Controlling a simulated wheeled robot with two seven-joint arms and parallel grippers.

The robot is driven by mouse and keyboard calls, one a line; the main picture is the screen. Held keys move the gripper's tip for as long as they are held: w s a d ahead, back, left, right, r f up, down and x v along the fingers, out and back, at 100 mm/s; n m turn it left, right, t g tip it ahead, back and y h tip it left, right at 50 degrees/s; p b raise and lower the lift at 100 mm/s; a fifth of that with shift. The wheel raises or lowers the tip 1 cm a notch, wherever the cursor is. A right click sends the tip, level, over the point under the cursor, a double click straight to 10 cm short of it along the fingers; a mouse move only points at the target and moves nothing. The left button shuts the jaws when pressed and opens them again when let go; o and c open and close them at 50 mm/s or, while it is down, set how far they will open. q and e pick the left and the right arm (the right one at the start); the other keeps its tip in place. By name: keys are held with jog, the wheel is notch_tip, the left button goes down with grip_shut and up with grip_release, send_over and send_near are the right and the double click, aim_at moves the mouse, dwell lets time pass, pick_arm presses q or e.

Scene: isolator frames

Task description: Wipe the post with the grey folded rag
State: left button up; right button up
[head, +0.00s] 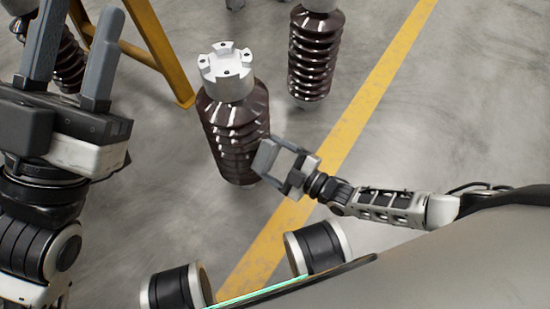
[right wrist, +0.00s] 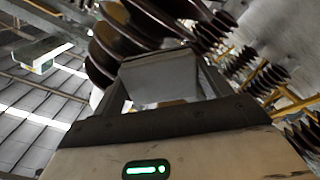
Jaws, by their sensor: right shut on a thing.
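The post is a dark brown ribbed insulator (head: 232,125) with a pale metal cap, standing upright on the floor in the middle of the head view. My right gripper (head: 275,160) is at its lower right side, shut on the grey folded rag (head: 266,156). The rag overlaps the edge of the ribs in the head view; whether it touches them I cannot tell. In the right wrist view the rag (right wrist: 160,76) is a flat grey block between the fingers, with the post's ribs (right wrist: 130,35) close behind. My left gripper (head: 82,25) is open and empty at upper left.
A second ribbed insulator (head: 313,55) stands behind to the right. Another (head: 68,60) shows behind my left gripper. A yellow frame (head: 160,50) stands at the upper left. A yellow line (head: 365,110) crosses the grey floor, which is clear at right.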

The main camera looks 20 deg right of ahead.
jog(key=shift+x, duration=0.9)
dwell(0.3)
jog(key=shift+w+d, duration=0.55)
jog(key=shift+d, duration=0.3)
jog(key=shift+w+d, duration=0.6)
jog(key=shift+d, duration=0.25)
jog(key=shift+w+a, duration=0.1)
jog(key=shift+a, duration=0.05)
jog(key=shift+s+a+r+p, duration=0.1)
jog(key=shift+s+a+p, duration=0.45)
jog(key=shift+a, duration=0.4)
jog(key=shift+s+a, duration=0.55)
jog(key=shift+a, duration=0.4)
jog(key=shift+d+r, duration=0.1)
